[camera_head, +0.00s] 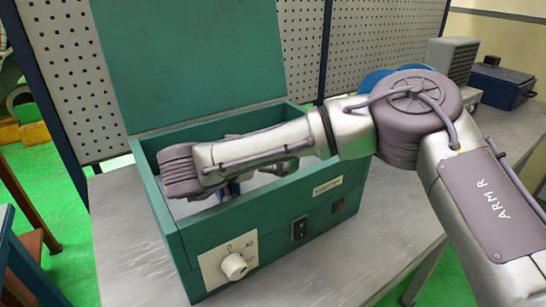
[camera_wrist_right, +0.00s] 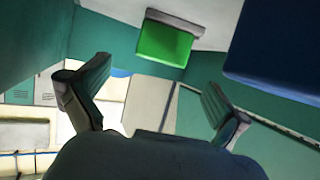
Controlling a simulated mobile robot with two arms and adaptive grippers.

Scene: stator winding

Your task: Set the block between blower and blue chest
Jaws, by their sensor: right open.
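My right arm reaches over the open teal box (camera_head: 270,223), its wrist over the opening. In the right wrist view my right gripper (camera_wrist_right: 155,105) is open, fingers apart, with nothing seen between them. In the head view its fingers are mostly hidden by the wrist and box walls. A bright green rectangular piece with a dark edge (camera_wrist_right: 164,46) shows beyond the fingers; I cannot tell whether it is the block. The blue chest (camera_head: 503,85) stands at the far right. A grey slatted unit (camera_head: 452,60), possibly the blower, stands left of it. My left gripper is out of view.
The teal box has a raised lid (camera_head: 190,50) and a white dial (camera_head: 233,265) on its front. A round blue thing (camera_head: 378,78) is partly hidden behind my arm. A perforated panel (camera_head: 376,40) stands behind. The grey bench (camera_head: 135,240) is bare left of the box.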

